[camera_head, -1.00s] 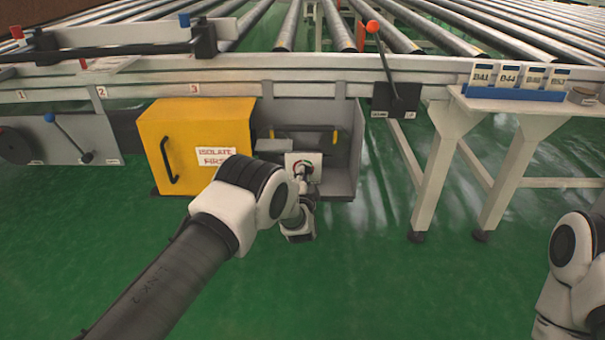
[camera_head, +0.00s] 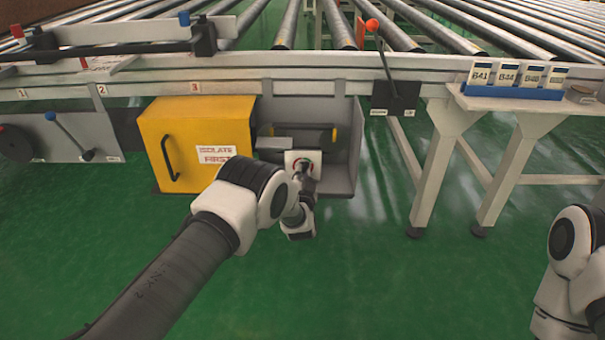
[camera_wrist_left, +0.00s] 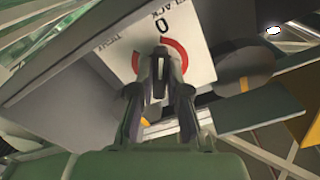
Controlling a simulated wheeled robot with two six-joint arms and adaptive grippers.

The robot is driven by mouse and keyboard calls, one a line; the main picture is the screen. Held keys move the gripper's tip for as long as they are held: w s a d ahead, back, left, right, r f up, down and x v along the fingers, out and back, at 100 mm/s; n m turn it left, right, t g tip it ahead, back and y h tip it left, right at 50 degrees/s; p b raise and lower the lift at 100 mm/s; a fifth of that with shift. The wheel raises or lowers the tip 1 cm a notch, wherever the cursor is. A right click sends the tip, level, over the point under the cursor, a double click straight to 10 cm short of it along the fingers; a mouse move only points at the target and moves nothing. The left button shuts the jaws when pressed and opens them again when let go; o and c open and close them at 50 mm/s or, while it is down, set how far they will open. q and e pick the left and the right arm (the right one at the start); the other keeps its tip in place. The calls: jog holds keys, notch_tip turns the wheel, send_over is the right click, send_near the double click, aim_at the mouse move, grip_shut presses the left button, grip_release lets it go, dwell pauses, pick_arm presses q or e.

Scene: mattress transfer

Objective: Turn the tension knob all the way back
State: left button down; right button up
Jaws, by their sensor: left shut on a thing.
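The tension knob is mostly hidden behind my left gripper (camera_wrist_left: 160,75). Its white dial plate (camera_wrist_left: 195,25) shows a red ring, a 0 and lettering that seems to read "slack" and "tight". In the head view the dial plate (camera_head: 292,158) sits inside the open grey housing, right of the yellow door. My left gripper (camera_head: 305,168) reaches the front of the plate and is shut on the knob. In the left wrist view its fingers close together over the middle of the red ring. My right arm shows at the right edge; its gripper is out of view.
The yellow door (camera_head: 205,120) marked "isolate first" stands open left of the housing (camera_head: 342,178). An orange-topped lever (camera_head: 385,60) rises to the right. The conveyor frame (camera_head: 300,65) runs above. Green floor (camera_head: 380,280) in front is clear.

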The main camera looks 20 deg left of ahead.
pick_arm(q)
jog(key=c, duration=1.2)
grip_release()
jog(key=shift+o, duration=0.2)
jog(key=v, duration=1.2)
